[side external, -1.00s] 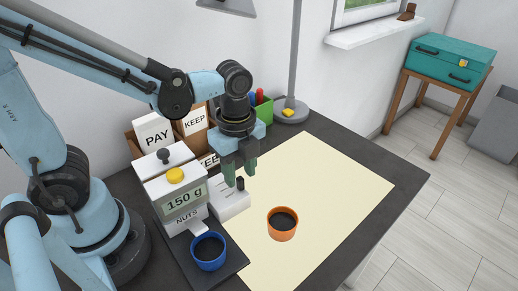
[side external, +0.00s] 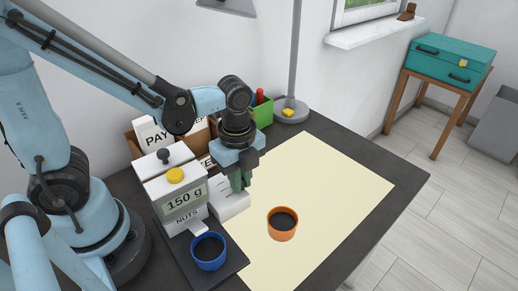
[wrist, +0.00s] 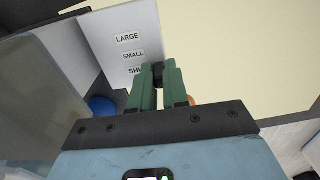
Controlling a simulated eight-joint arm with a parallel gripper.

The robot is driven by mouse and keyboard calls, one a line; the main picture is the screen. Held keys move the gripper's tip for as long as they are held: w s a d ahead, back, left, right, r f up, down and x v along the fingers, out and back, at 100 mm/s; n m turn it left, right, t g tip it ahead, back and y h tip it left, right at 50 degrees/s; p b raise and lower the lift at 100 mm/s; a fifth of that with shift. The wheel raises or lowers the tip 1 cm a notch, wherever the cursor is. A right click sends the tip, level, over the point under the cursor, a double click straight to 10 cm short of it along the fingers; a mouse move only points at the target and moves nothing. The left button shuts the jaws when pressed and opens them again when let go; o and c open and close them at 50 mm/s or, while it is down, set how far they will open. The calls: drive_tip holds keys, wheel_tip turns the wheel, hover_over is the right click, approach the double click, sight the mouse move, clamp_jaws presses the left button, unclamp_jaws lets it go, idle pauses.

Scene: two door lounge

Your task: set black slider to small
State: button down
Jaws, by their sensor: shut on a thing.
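The black slider (wrist: 158,70) is held between the two green fingers of my gripper (wrist: 158,84) in the wrist view. It sits level with the partly covered label that reads "SHU", below the "SMALL" label (wrist: 133,55) and the "LARGE" label (wrist: 128,37). The slider stands on the white sloped panel (side external: 232,207) beside the white nut dispenser (side external: 182,205), whose display reads 150 g. In the side view my gripper (side external: 240,184) is lowered onto this panel, and its fingers hide the slider.
A blue cup (side external: 209,251) stands under the dispenser's spout. An orange cup (side external: 282,225) with dark contents stands on the cream mat (side external: 330,190). A box with PAY and other cards (side external: 153,136), a green holder (side external: 264,113) and a lamp post (side external: 294,60) stand behind.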

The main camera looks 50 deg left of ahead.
drive_tip(key=shift+a, duration=1.05)
drive_tip(key=c, duration=1.1)
unclamp_jaws()
drive_tip(key=shift+r, duration=0.1)
drive_tip(key=shift+r, duration=5.95)
drive_tip(key=a+f+n+t, duration=0.1)
drive_tip(key=n+t, duration=0.1)
drive_tip(key=n, duration=0.4)
drive_tip(key=w+a+n+t, duration=0.1)
drive_tip(key=a+n+t, duration=0.1)
drive_tip(key=n, duration=0.4)
drive_tip(key=a+f+n+t, duration=0.1)
drive_tip(key=n+t, duration=0.2)
drive_tip(key=n, duration=0.3)
drive_tip(key=shift+w+a+f+n, duration=0.2)
drive_tip(key=shift+a+f+n, duration=0.05)
drive_tip(key=shift+f+n, duration=0.1)
